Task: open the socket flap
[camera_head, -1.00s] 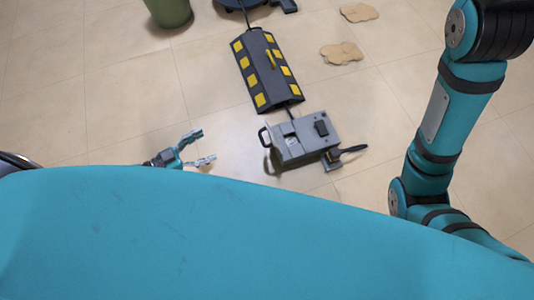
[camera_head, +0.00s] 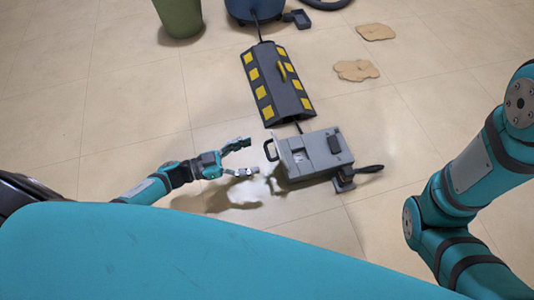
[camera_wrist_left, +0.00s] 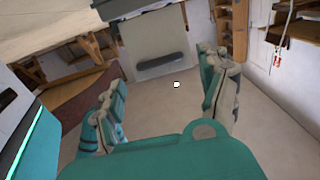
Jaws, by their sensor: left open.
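A grey box (camera_head: 296,160) stands on the floor right of centre in the head view. It has a dark loop handle (camera_head: 270,149) on its left side and a black part (camera_head: 335,145) on its top. I cannot tell which part is the socket flap. My left gripper (camera_head: 253,157) is open and empty, just left of the box, its fingers pointing at it. In the left wrist view its two fingers (camera_wrist_left: 164,90) are spread, with a pale grey panel (camera_wrist_left: 155,40) ahead that has a dark slot-like part (camera_wrist_left: 162,65). My right gripper is out of view.
A black and yellow cable ramp (camera_head: 273,85) lies beyond the box, with a cable between them. A black-handled part (camera_head: 362,171) sticks out at the box's right. A green bin (camera_head: 180,15) and brown patches (camera_head: 356,70) lie farther back.

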